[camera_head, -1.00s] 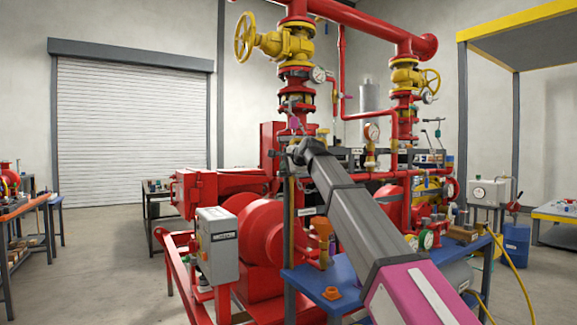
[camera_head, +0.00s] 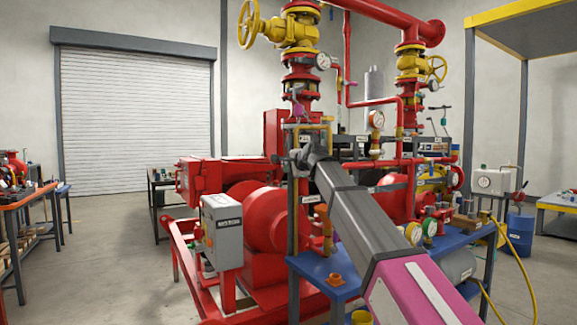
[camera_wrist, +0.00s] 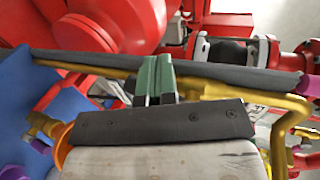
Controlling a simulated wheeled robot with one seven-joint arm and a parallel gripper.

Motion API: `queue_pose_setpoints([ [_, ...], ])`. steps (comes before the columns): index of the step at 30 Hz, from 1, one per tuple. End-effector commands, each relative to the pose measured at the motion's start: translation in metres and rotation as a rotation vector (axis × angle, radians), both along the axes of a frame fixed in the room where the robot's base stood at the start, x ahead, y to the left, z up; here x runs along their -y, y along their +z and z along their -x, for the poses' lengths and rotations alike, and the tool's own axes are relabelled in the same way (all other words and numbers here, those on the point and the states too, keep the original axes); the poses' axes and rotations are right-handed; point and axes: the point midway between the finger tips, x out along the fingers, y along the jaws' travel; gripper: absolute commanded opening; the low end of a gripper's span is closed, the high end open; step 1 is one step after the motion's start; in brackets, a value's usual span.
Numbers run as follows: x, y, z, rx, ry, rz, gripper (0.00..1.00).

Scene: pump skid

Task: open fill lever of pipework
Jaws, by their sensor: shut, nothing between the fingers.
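My gripper shows in the wrist view (camera_wrist: 154,78) with its two green fingertips close together and nothing seen between them. The fingertips are over a thick dark bar of the pipework, and I cannot tell whether they touch it. A yellow-brass pipe (camera_wrist: 280,98) bends around below and to the right of the bar. A purple part (camera_wrist: 308,86) shows at the right edge. In the head view a small purple part (camera_head: 300,112) sits on the red pipe column, above the end of my arm. I cannot tell which part is the fill lever.
A red pump housing (camera_head: 264,222) and a grey control box (camera_head: 221,232) stand left of my arm. A blue table (camera_head: 318,268) lies beneath it. Yellow handwheel valves (camera_head: 248,24) are above. Open floor lies at the left.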

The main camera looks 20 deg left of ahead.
Motion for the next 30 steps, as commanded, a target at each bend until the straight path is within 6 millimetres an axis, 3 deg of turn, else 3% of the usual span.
queue_pose_setpoints([
  [18,0.015,-0.027,-0.019,-0.001,0.000,-0.001,0.00],
  [30,0.009,-0.026,-0.011,0.001,0.000,-0.001,0.00],
])
